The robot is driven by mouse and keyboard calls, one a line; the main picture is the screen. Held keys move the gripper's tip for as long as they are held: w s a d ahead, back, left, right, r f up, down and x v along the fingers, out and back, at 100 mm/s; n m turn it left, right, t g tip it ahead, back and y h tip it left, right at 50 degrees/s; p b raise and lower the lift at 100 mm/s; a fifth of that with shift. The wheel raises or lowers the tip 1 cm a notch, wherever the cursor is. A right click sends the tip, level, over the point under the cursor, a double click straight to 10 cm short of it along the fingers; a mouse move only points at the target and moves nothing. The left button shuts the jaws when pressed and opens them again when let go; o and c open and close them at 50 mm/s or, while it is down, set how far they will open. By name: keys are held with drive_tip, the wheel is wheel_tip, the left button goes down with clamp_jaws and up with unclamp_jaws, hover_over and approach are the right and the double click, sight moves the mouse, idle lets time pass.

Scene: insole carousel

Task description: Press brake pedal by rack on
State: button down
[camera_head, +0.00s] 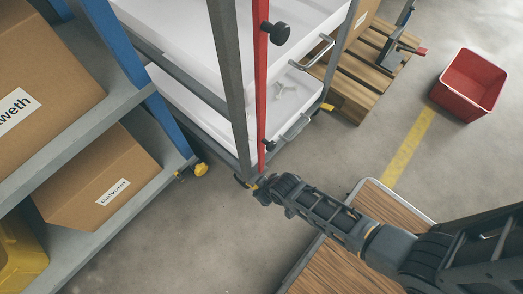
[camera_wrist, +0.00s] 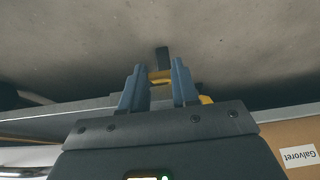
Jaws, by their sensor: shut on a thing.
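The rack (camera_head: 229,75) is a grey-framed trolley with white trays and a red upright at its near corner. My gripper (camera_head: 257,186) is down at the foot of that corner, close to the floor. A small yellow brake pedal (camera_head: 253,187) shows there, mostly hidden by my gripper. In the wrist view, the yellow pedal (camera_wrist: 160,77) lies between the two fingers of my gripper (camera_wrist: 158,68), with a dark piece just beyond it. The fingers are shut on the pedal. I cannot tell whether the pedal is pressed down.
A blue-and-grey shelf (camera_head: 160,120) with cardboard boxes (camera_head: 110,185) stands at left, with another yellow pedal (camera_head: 200,169) at its foot. A wooden-topped platform (camera_head: 335,268) lies below my arm. A pallet (camera_head: 362,75) and red bin (camera_head: 470,84) stand at right.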

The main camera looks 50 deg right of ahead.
drive_tip(key=shift+s+f+t+b, duration=0.25)
drive_tip(key=shift+f+t+b, duration=0.8)
drive_tip(key=shift+t, duration=0.65)
drive_tip(key=shift+s+f+t+b, duration=0.25)
drive_tip(key=shift+f+t+b, duration=0.8)
drive_tip(key=shift+t, duration=0.65)
drive_tip(key=c, duration=0.8)
unclamp_jaws()
drive_tip(key=shift+c, duration=0.2)
drive_tip(key=p+v, duration=0.3)
drive_tip(key=v, duration=0.4)
drive_tip(key=shift+s+p, duration=0.3)
drive_tip(key=shift+s, duration=0.05)
drive_tip(key=shift+r, duration=0.15)
